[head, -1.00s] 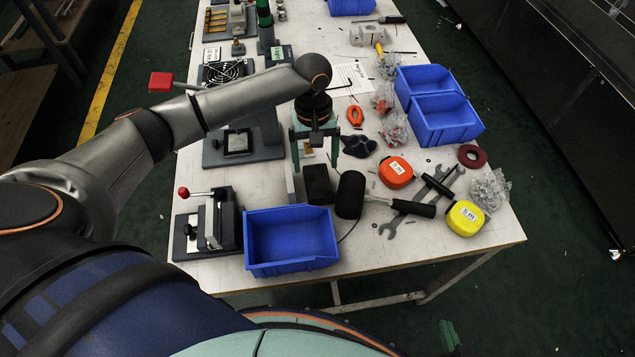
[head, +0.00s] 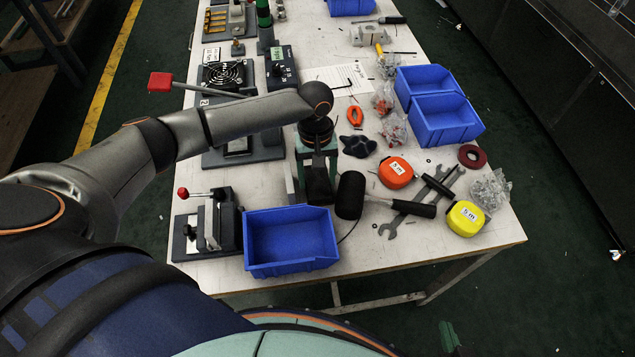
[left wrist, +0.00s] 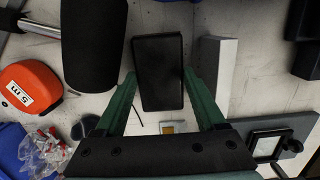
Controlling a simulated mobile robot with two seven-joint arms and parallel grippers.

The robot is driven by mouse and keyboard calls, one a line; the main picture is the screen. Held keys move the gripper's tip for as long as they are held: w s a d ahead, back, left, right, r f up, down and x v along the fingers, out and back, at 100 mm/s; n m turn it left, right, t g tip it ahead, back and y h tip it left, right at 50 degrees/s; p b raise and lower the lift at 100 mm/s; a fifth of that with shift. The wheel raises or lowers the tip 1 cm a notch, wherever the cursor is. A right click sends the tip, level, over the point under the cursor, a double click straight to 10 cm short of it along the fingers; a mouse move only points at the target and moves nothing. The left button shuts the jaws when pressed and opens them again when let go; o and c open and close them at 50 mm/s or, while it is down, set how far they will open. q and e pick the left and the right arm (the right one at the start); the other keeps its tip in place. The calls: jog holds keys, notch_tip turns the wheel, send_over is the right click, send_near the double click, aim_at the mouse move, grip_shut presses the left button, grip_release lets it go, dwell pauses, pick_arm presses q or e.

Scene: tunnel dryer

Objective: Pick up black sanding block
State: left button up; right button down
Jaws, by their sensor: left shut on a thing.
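The black sanding block (head: 319,187) is a dark rectangular block on the white workbench, just behind the blue bin and left of the black mallet head. My left gripper (head: 317,178) reaches down over it, with its green fingers on either side. In the left wrist view the block (left wrist: 158,72) lies between the two fingertips of my left gripper (left wrist: 157,78), which is shut on it. Whether the block still touches the bench cannot be told. My right gripper is not in view.
An empty blue bin (head: 291,241) stands in front of the block. A mallet (head: 350,195) lies close on the right, and a light grey bar (left wrist: 217,72) stands close on the other side. Tape measures, wrenches and a lever press (head: 208,226) lie around.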

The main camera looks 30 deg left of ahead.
aim_at(317, 183)
pick_arm(q)
jog(key=c, duration=0.5)
jog(key=shift+c, duration=0.3)
jog(key=shift+r, duration=0.15)
jog(key=shift+r, duration=0.2)
notch_tip(317, 183, up, 3)
jog(key=shift+s+f+p, duration=0.1)
jog(key=shift+p, duration=0.2)
jog(key=s+a+r+p, duration=0.1)
jog(key=s+a+r, duration=0.4)
jog(key=s+r, duration=0.4)
jog(key=s, duration=0.3)
jog(key=shift+s+r, duration=0.3)
jog(key=shift+s, duration=0.1)
